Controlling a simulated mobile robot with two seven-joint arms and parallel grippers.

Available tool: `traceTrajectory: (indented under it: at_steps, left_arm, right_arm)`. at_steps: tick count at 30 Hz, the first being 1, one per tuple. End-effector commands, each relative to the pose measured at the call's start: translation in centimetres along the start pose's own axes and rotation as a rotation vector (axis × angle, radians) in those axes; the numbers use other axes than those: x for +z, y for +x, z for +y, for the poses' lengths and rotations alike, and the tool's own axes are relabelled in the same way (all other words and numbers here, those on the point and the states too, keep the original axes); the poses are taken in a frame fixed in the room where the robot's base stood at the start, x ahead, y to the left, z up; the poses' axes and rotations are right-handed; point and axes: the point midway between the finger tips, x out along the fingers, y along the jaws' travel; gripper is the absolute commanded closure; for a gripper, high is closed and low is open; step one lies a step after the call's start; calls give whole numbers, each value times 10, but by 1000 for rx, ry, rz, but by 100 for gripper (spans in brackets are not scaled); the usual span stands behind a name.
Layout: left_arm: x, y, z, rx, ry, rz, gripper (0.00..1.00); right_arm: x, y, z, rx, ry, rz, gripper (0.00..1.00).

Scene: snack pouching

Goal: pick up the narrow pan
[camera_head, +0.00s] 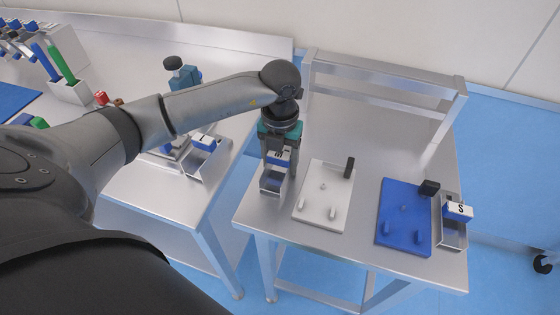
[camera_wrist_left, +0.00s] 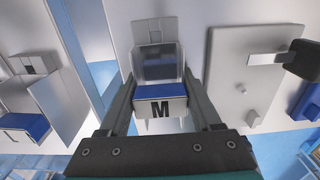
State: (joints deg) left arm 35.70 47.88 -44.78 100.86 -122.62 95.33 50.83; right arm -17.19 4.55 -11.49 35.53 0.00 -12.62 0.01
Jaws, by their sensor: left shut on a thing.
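My left gripper (camera_head: 278,170) is shut on a small metal pan (camera_head: 271,185) with a blue-and-white block labelled M. In the left wrist view the M block (camera_wrist_left: 160,106) sits between the two fingers, and the metal pan (camera_wrist_left: 157,65) extends beyond it. The pan is at the left end of the right-hand table; I cannot tell whether it touches the top. A similar pan (camera_head: 452,238) with an S label stands at that table's right edge. Another pan, labelled L (camera_wrist_left: 32,125), is on the left table. No label reads "narrow". My right gripper is not in view.
A white board (camera_head: 322,197) with pegs and a black handle lies just right of the held pan. A blue board (camera_head: 404,215) lies further right. A metal rail (camera_head: 385,84) runs along the table's back. A gap separates the two tables.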

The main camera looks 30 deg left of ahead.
Motion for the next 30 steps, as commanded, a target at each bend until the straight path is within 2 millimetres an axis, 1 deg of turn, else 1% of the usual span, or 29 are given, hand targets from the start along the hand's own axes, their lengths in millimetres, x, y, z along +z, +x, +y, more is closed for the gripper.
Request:
traceTrajectory:
  at_steps: [1,2,12,23,26,29,30]
  left_arm:
    - [0,0,0,0,0,-1,57]
    - [0,0,0,0,0,0,61]
    - [0,0,0,0,0,-1,99]
    - [1,-3,0,-1,0,-2,100]
    - [1,-8,0,0,-1,-3,100]
    - [1,-20,0,-2,1,-5,100]
    - [1,-26,0,-1,1,-5,100]
  right_arm:
    - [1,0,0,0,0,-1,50]
    - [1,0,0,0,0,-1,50]
    - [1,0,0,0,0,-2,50]
    - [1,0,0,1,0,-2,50]
    - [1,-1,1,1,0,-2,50]
    - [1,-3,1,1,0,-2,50]
    - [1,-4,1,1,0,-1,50]
